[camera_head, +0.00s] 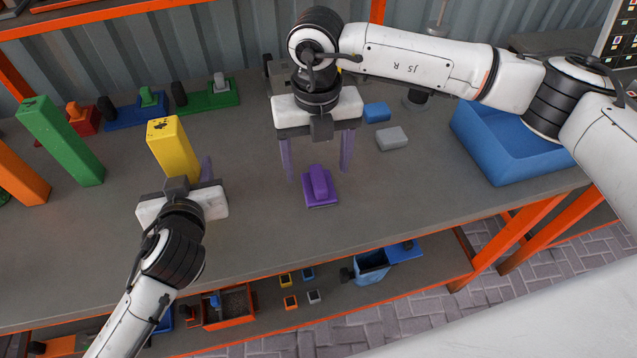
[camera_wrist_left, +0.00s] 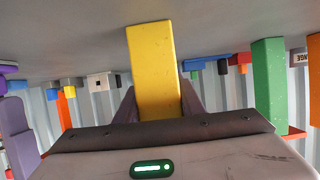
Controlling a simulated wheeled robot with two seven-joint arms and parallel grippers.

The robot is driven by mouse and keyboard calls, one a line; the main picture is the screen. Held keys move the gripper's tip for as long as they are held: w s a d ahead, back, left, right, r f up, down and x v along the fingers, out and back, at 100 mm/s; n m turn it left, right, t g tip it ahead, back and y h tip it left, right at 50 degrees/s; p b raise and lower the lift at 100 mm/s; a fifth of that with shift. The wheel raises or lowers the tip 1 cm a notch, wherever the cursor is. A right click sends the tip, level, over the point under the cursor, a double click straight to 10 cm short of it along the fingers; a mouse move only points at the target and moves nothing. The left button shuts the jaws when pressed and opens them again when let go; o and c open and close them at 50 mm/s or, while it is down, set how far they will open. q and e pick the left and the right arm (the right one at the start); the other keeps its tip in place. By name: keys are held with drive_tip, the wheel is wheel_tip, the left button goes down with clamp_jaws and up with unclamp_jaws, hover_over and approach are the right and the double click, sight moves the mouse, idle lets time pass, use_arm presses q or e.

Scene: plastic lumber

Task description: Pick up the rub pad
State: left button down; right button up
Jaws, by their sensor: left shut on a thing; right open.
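The rub pad (camera_head: 319,187) is a purple square base with a rounded purple handle. It lies flat on the workbench near the middle of the head view. My right gripper (camera_head: 318,174) is open and points down at the pad, with one purple finger on each side of it in the picture. I cannot tell whether a finger touches the pad. My left gripper (camera_head: 180,170) is shut on a yellow lumber piece (camera_head: 172,148), which also shows between the fingers in the left wrist view (camera_wrist_left: 154,70). One left finger is mostly hidden in the head view.
A green lumber piece (camera_head: 60,140) and an orange one (camera_head: 18,172) are at the left. A small blue block (camera_head: 377,112) and a grey block (camera_head: 391,138) lie right of my right gripper. A blue bin (camera_head: 510,165) stands at the right. The front bench area is clear.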

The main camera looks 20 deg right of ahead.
sight(319, 177)
wheel_tip(319, 177, down, 4)
drive_tip(key=shift+s+d+f, duration=0.1)
drive_tip(key=shift+f, duration=0.1)
drive_tip(key=c, duration=1.2)
wheel_tip(319, 177, up, 10)
drive_tip(key=shift+r, duration=0.1)
drive_tip(key=o, duration=0.5)
drive_tip(key=c, duration=0.3)
